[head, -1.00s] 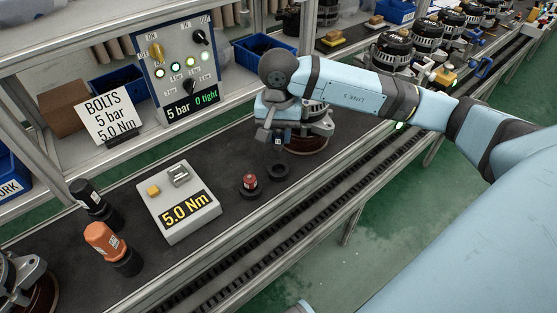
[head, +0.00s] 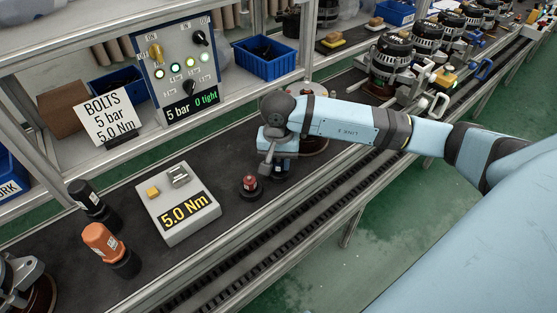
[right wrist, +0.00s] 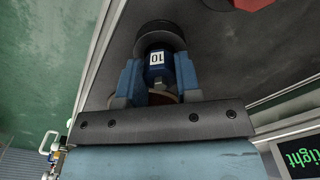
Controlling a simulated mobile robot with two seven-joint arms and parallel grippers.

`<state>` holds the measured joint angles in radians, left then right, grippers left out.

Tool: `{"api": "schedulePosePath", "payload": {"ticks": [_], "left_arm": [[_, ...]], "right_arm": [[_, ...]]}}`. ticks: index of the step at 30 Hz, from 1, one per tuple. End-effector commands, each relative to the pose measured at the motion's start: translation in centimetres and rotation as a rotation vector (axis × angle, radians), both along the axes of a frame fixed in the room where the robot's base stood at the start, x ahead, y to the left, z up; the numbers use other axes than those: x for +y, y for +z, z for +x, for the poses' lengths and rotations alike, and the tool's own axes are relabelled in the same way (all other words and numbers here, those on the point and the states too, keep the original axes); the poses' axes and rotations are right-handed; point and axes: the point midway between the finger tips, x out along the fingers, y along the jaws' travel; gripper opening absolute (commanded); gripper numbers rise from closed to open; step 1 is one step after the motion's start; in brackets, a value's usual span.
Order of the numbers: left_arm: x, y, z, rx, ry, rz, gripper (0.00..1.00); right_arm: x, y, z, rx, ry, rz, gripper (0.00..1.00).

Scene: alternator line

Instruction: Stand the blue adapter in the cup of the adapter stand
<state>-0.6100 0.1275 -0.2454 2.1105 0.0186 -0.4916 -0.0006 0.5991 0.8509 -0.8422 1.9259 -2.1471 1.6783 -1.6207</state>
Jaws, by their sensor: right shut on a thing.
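My right gripper (head: 278,172) is shut on the blue adapter (right wrist: 157,68), which carries a white label reading 10. In the right wrist view the adapter sits between the two blue fingers. Its far end meets the black round cup (right wrist: 160,34) of the adapter stand; I cannot tell whether it is seated inside or just over it. In the head view the gripper hides most of the adapter and cup. My left gripper is out of view.
The grey 5.0 Nm box (head: 178,204) stands to the left, with an orange-topped tool (head: 104,242) and a black one (head: 88,196) beyond. An alternator (head: 312,140) is close behind my right wrist. The bench front edge is near.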

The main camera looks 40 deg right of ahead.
Motion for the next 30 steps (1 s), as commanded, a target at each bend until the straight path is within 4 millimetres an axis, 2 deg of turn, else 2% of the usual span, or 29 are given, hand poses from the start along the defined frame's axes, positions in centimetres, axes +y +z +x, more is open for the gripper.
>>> {"api": "schedulePosePath", "payload": {"ticks": [2,3,5,6,13,17,20,30], "left_arm": [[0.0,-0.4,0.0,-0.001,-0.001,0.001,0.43],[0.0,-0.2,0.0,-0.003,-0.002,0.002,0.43],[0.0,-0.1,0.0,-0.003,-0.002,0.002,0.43],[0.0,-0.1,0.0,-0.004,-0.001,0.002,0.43],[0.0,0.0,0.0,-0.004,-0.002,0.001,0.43],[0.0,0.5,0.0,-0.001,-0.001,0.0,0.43],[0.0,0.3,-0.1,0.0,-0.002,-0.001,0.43],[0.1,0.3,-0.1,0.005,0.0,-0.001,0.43]], "right_arm": [[0.0,-0.5,0.0,-0.001,0.0,-0.001,0.12],[0.0,-0.2,0.0,0.0,0.0,0.0,0.4],[0.0,-0.2,0.0,0.0,0.0,0.0,0.54],[0.0,-0.2,0.0,0.0,0.0,0.0,0.57],[0.0,-0.2,0.0,0.0,0.0,0.0,0.57],[0.0,0.5,0.0,0.0,0.0,0.0,0.57],[0.0,2.0,0.1,-0.004,0.002,0.0,0.57],[0.0,9.2,0.1,-0.004,0.001,0.0,0.57]]}}
